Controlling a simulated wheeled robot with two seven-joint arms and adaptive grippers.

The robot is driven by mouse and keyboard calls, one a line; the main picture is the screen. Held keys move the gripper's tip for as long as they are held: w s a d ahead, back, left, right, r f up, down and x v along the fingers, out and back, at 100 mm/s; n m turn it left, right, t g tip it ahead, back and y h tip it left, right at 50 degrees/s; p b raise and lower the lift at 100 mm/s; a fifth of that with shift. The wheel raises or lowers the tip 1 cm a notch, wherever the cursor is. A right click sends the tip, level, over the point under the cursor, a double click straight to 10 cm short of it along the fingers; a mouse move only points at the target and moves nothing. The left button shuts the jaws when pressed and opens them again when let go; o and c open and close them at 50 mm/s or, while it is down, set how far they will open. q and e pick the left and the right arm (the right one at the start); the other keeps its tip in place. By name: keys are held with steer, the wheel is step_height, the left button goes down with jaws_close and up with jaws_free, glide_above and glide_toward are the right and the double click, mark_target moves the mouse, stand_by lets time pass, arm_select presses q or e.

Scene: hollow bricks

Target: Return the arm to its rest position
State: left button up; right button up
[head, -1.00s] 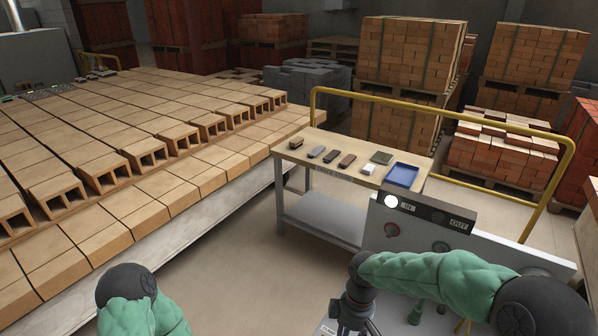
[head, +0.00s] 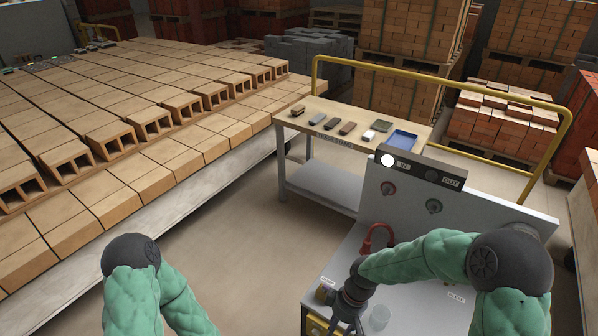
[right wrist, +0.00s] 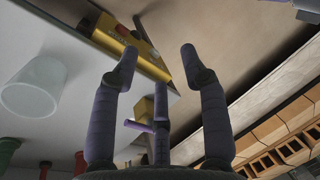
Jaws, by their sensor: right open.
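My right arm (head: 430,258), in a green sleeve, reaches in from the right in the head view. Its gripper (head: 343,316) points down over the left edge of the white test bench (head: 410,298).
A translucent cup (head: 380,317), a red hooked part (head: 378,238) and a yellow box (head: 316,325) are close to the right gripper. The upright panel (head: 450,215) stands behind. A wooden table (head: 290,124) holds several small samples and a blue tray (head: 402,143). Open floor (head: 235,245) lies left of the bench.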

steer(key=s+f+m+t, duration=0.1)
steer(key=s+f+m, duration=0.4)
steer(key=f, duration=0.3)
steer(key=s+f+m+y+b, duration=0.1)
steer(key=s+f+m, duration=0.4)
steer(key=f, duration=0.4)
steer(key=shift+s+a+m+t, duration=0.3)
steer(key=shift+s+a+t, duration=0.1)
steer(key=shift+s, duration=0.35)
